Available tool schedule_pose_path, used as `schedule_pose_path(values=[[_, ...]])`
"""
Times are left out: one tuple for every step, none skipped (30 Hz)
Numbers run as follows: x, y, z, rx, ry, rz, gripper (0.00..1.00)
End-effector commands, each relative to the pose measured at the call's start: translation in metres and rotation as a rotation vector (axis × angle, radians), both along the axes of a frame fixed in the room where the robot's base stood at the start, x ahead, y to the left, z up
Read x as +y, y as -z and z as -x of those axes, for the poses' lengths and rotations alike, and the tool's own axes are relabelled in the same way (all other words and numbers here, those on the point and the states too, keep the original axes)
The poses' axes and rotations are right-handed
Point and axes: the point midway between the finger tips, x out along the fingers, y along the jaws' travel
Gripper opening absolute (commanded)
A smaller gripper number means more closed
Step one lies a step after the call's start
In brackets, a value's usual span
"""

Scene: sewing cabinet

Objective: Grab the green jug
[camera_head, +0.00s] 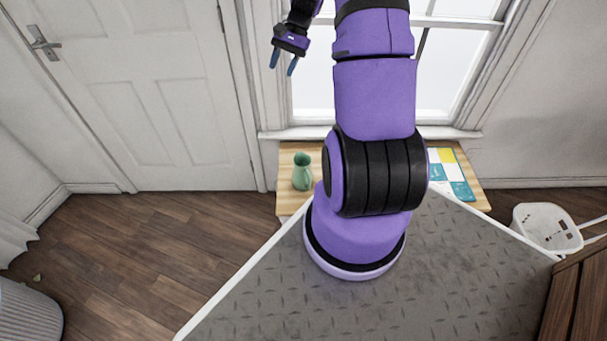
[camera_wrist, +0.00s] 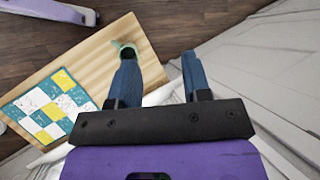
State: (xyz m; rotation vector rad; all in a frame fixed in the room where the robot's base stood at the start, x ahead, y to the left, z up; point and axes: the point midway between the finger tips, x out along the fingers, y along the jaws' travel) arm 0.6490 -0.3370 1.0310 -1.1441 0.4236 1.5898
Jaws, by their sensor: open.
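The green jug (camera_head: 302,172) stands upright on the left part of a light wooden cabinet top (camera_head: 290,202) below the window. In the wrist view the jug (camera_wrist: 119,45) shows near the far edge of the top, partly hidden behind one finger. My gripper (camera_head: 281,62) is open and empty, up in front of the window and well above the jug. In the wrist view its two blue fingers (camera_wrist: 160,80) are apart with nothing between them.
A patchwork of blue, yellow and white (camera_head: 449,172) lies on the right of the cabinet top; it also shows in the wrist view (camera_wrist: 45,108). A white basket (camera_head: 545,226) stands at right, a ribbed bin (camera_head: 28,312) at lower left. Floor (camera_head: 150,240) at left is mostly clear.

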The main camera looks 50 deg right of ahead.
Motion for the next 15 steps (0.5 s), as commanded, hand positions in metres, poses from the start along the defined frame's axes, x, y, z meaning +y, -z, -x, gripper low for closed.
schedule_pose_path(values=[[-0.013, 0.023, 0.004, 0.019, 0.047, -0.038, 0.44], [-0.019, 0.035, 0.006, 0.028, 0.071, -0.057, 0.44], [-0.028, 0.05, 0.009, 0.037, 0.106, -0.082, 0.44], [-0.034, 0.062, 0.011, 0.045, 0.132, -0.102, 0.44], [-0.039, 0.074, 0.014, 0.053, 0.156, -0.122, 0.44], [-0.047, 0.09, 0.018, 0.062, 0.191, -0.147, 0.44], [-0.052, 0.102, 0.022, 0.07, 0.216, -0.167, 0.44], [-0.057, 0.114, 0.025, 0.075, 0.243, -0.186, 0.44], [-0.063, 0.131, 0.03, 0.084, 0.278, -0.213, 0.44], [-0.067, 0.143, 0.034, 0.091, 0.303, -0.233, 0.44], [-0.071, 0.155, 0.039, 0.096, 0.331, -0.253, 0.44], [-0.075, 0.172, 0.045, 0.104, 0.365, -0.279, 0.44], [-0.079, 0.185, 0.05, 0.109, 0.392, -0.299, 0.44], [-0.081, 0.197, 0.055, 0.115, 0.419, -0.32, 0.44], [-0.084, 0.214, 0.062, 0.122, 0.454, -0.347, 0.44]])
